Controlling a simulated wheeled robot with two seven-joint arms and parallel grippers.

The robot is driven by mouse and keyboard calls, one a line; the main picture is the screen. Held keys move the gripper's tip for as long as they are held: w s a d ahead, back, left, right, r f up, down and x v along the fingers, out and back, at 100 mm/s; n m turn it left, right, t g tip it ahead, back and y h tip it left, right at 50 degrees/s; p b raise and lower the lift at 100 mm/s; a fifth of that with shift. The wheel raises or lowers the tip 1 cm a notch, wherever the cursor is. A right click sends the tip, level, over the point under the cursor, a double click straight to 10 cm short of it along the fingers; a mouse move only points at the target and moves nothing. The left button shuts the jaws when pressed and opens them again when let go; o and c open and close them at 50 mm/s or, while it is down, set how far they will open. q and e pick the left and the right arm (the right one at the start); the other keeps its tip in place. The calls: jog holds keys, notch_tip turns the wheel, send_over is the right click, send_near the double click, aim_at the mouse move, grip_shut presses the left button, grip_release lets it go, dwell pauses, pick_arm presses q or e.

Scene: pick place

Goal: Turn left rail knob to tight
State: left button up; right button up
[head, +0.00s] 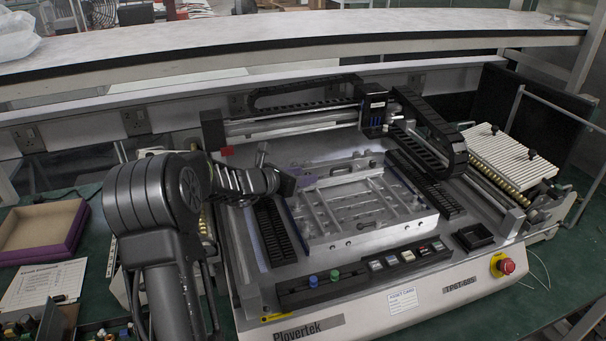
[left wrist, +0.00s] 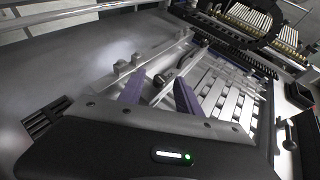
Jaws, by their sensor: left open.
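The metal work holder with rails (head: 350,232) sits on the machine bed, and its slatted middle also shows in the left wrist view (left wrist: 222,95). My left gripper (head: 291,192) is at the left end of this holder, partly hidden behind my own wrist. In the left wrist view its two purple fingers (left wrist: 158,92) are apart, with nothing held between them. A small dark knob-like part (left wrist: 159,80) shows beyond the fingers, in line with the gap. I cannot tell whether it is the left rail knob or how tight it is. My right gripper is not in view.
The machine's front panel has blue and green knobs (head: 313,281) and a red emergency button (head: 506,266). A gantry with a black cable chain (head: 430,125) stands behind. A shelf (head: 300,30) spans above. A shallow box (head: 42,228) lies at left.

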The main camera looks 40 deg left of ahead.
pick_arm(q)
jog(key=shift+w+f, duration=0.15)
jog(key=shift+w, duration=0.1)
grip_shut()
dwell(0.3)
